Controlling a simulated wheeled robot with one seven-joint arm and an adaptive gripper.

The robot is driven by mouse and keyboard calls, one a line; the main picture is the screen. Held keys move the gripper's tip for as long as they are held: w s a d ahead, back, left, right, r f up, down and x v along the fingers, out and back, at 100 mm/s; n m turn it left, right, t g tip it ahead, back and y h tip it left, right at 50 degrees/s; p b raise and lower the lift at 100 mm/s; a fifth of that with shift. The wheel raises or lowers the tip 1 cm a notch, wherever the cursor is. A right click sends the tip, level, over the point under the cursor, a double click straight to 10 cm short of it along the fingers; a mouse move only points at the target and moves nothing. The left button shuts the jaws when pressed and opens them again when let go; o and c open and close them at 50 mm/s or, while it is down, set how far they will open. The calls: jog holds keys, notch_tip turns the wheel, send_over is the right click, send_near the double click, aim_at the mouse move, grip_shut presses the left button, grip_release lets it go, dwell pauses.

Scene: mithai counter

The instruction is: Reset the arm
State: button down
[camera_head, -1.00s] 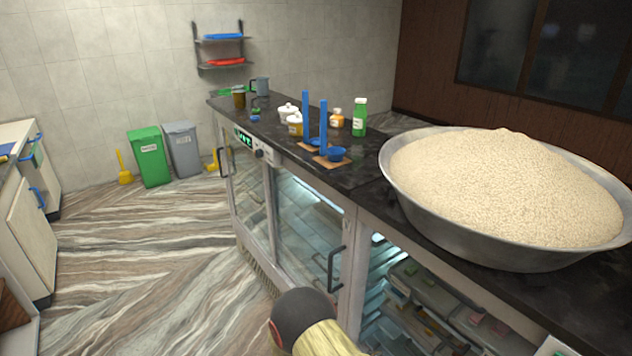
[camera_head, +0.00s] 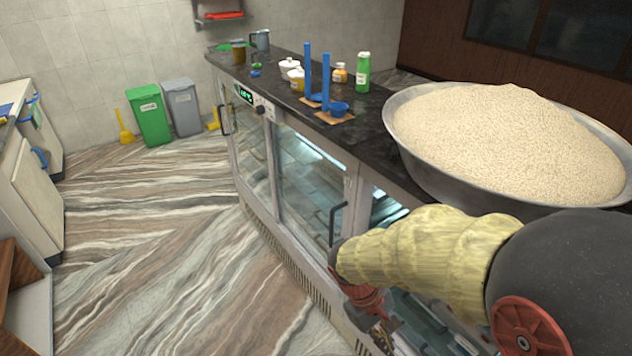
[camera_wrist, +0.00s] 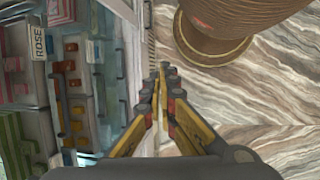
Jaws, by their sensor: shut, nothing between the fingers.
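My gripper shows in the wrist view (camera_wrist: 164,72), its two yellow and dark fingers meeting at the tips, shut and empty. It points down beside the glass-fronted counter. In the head view my arm, in a yellow sleeve, reaches in from the lower right in front of the counter (camera_head: 298,165). The gripper end is low by the counter's glass front at the bottom of that view, partly cut off by the frame edge.
A large metal bowl (camera_head: 405,146) heaped with pale grains stands on the dark countertop. Blue ladles (camera_head: 326,75), jars and a green bottle (camera_head: 363,74) stand farther back. A green bin (camera_head: 149,117) and a grey bin (camera_head: 182,108) stand by the wall. The striped floor between is clear.

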jog(key=s+d+r+m+t+y, duration=0.1)
jog(key=s+r+m+t+y, duration=0.1)
jog(key=r, duration=0.8)
jog(key=s+d+r+m+t+y, duration=0.2)
jog(key=s+r+m+t, duration=0.2)
jog(key=r, duration=0.6)
jog(key=shift+s+r+m+t, duration=0.2)
jog(key=shift+m+t, duration=0.2)
jog(key=shift+t, duration=0.5)
jog(key=shift+d, duration=0.1)
